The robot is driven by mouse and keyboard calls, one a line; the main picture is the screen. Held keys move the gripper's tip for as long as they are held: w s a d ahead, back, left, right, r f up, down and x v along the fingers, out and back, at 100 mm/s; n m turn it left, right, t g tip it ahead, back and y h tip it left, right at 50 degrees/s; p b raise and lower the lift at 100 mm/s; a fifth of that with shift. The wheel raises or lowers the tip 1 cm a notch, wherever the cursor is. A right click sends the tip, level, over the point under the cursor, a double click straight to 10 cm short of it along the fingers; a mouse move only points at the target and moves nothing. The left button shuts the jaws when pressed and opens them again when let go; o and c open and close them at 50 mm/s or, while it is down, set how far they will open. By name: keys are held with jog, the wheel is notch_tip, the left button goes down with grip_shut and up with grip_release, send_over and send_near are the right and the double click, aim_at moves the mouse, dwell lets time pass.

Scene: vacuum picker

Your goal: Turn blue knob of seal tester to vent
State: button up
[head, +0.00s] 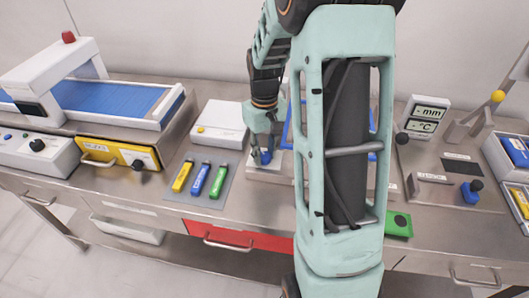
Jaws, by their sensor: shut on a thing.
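A blue knob (265,157) shows low between the fingers of my gripper (262,150), which points down at the bench left of the middle in the head view. My gripper is shut on this blue knob. The knob sits on a small pale metal block (262,174), which I take to be the seal tester. The fingers hide part of the knob, and I cannot read any vent mark or the knob's angle. My arm hides what lies just to the right.
A white box (220,122) and a mat with yellow, blue and green sticks (201,180) lie left. A conveyor (105,100) stands far left. Another blue part (471,191) with a black ball and a display (427,115) are right. A red drawer (237,236) is below.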

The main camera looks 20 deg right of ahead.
aim_at(265, 155)
jog(key=shift+w, duration=0.1)
jog(key=o, duration=0.9)
jog(key=shift+r, duration=0.15)
notch_tip(265, 155, up, 12)
jog(key=shift+f, duration=0.1)
